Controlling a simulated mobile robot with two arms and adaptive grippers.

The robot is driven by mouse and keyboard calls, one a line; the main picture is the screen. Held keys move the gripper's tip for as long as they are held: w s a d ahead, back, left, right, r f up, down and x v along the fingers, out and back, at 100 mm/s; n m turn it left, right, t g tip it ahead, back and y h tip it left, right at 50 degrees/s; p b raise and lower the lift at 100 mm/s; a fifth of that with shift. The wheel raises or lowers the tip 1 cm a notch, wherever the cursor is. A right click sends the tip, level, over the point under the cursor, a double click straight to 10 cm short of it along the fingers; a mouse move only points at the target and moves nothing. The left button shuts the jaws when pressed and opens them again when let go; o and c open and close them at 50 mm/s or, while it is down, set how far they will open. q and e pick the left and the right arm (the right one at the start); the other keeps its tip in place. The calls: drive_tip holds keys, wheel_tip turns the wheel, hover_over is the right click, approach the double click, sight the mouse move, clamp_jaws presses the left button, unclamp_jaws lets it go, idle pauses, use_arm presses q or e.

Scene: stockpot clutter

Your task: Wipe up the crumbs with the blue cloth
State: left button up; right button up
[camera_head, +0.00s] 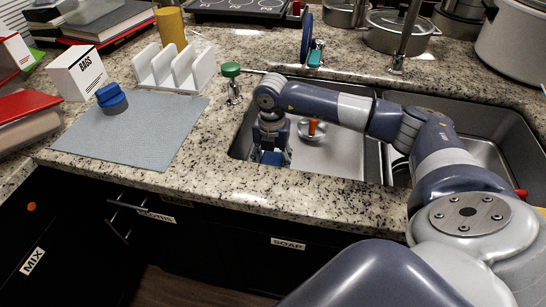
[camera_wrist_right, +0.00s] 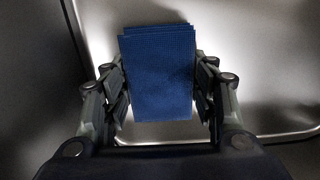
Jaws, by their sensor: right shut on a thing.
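My right gripper (camera_head: 270,156) is down inside the left sink basin (camera_head: 350,155), near its front left corner. It is shut on the blue cloth (camera_wrist_right: 157,70). The cloth is a folded blue rectangle between the fingers in the right wrist view, with bare metal around it. In the head view the gripper and the basin's front rim hide most of the cloth. I cannot make out crumbs in either view. My left gripper is not in view.
An orange-topped thing (camera_head: 316,127) is in the basin, right of the gripper. A green-topped thing (camera_head: 231,75) stands left of the sink. A grey mat (camera_head: 130,140) bears a blue-topped object (camera_head: 111,98). A white rack (camera_head: 175,68) stands behind. The counter's front strip is clear.

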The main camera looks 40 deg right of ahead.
drive_tip(key=shift+s+a+f, duration=0.1)
drive_tip(key=shift+s+f, duration=0.15)
drive_tip(key=shift+s+a+r+p, duration=0.1)
drive_tip(key=shift+s+a+p, duration=0.45)
drive_tip(key=shift+s+a, duration=0.6)
drive_tip(key=shift+a, duration=0.2)
drive_tip(key=shift+s+a+r+p, duration=0.15)
drive_tip(key=shift+s+a+p, duration=0.45)
drive_tip(key=shift+s+a, duration=0.4)
drive_tip(key=shift+w, duration=0.2)
drive_tip(key=shift+w, duration=0.1)
drive_tip(key=shift+w+d+b, duration=0.4)
drive_tip(key=shift+w+d, duration=0.05)
drive_tip(key=shift+d, duration=0.1)
drive_tip(key=shift+w+d, duration=0.65)
drive_tip(key=shift+d, duration=0.1)
